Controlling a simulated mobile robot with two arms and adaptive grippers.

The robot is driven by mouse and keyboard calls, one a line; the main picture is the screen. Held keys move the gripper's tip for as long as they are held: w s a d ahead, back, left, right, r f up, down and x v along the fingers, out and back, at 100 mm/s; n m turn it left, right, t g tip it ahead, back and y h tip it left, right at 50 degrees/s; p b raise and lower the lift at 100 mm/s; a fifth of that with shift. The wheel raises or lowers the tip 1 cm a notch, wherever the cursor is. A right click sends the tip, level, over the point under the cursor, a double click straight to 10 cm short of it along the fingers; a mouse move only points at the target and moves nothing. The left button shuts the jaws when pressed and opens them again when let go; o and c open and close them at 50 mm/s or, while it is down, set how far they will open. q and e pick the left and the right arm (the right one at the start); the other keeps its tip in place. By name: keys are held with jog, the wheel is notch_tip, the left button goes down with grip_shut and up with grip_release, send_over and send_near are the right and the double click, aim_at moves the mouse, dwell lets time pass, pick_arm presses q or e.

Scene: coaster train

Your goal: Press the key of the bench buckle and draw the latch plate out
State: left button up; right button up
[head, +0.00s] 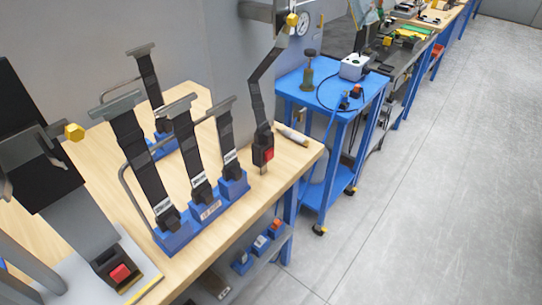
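A black buckle with a red key (267,154) stands near the right end of the wooden bench, on a short metal stub. A dark strap (257,100) runs up from it to a fitting with a yellow knob (291,20) below a round gauge. The latch plate is too small to make out apart from the buckle; the strap appears joined to the buckle's top. A second black buckle with a red key (120,272) lies at the lower left on a pale plate with a yellow edge. Neither of my grippers is in view.
A blue rack (176,240) holds several upright dark straps with grey top bars on the wooden bench (290,166). A marker-like tool (292,134) lies behind the buckle. A blue cart (321,97) stands beyond the bench. The grey floor (450,180) at right is clear.

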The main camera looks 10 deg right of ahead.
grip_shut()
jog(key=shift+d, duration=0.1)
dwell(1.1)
